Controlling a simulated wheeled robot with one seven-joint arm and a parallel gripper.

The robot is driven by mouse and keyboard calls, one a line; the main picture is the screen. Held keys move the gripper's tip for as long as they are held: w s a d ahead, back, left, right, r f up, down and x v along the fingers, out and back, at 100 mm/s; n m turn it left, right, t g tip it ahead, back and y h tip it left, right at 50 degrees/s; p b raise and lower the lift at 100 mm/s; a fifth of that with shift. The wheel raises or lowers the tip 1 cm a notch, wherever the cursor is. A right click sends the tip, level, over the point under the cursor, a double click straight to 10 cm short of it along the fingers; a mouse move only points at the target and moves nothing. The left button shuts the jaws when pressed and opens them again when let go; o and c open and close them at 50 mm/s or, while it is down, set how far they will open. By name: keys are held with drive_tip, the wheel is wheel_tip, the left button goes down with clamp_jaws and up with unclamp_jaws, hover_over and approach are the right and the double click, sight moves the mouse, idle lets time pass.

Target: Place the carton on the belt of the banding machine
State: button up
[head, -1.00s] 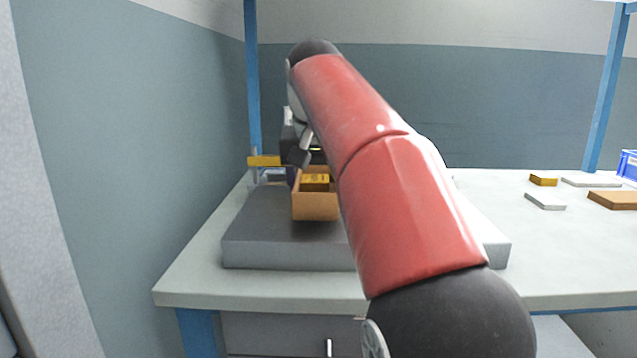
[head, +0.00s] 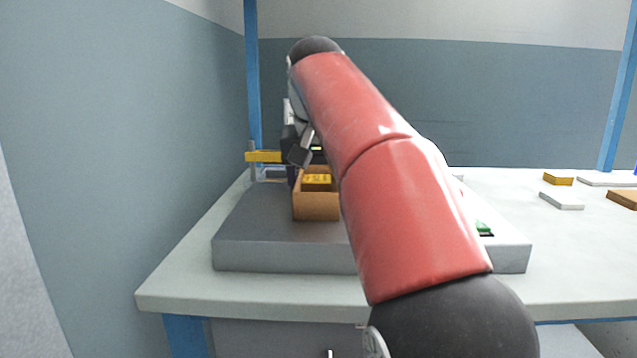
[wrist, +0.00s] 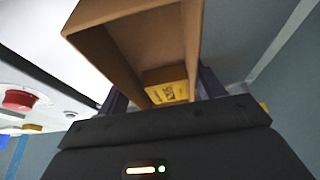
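The carton (head: 316,206) is an open brown box with a yellow box (head: 317,180) inside. My gripper (wrist: 162,92) has a dark finger on each side of the carton in the wrist view and is shut on it. In the head view my gripper (head: 301,158) is largely hidden behind the arm and carton. The carton is over the grey top of a low, wide machine (head: 270,255), apparently the banding machine. I cannot tell whether the carton touches that top. My red arm hides the machine's middle and right part.
A yellow bar (head: 264,156) on a post stands behind the machine at left. A green button (head: 484,228) is on its right side; a red button (wrist: 18,100) shows in the wrist view. Small yellow, white and brown pieces lie on the bench (head: 510,215) at right. A wall closes the left.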

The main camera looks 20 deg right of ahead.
drive_tip(key=o, duration=0.4)
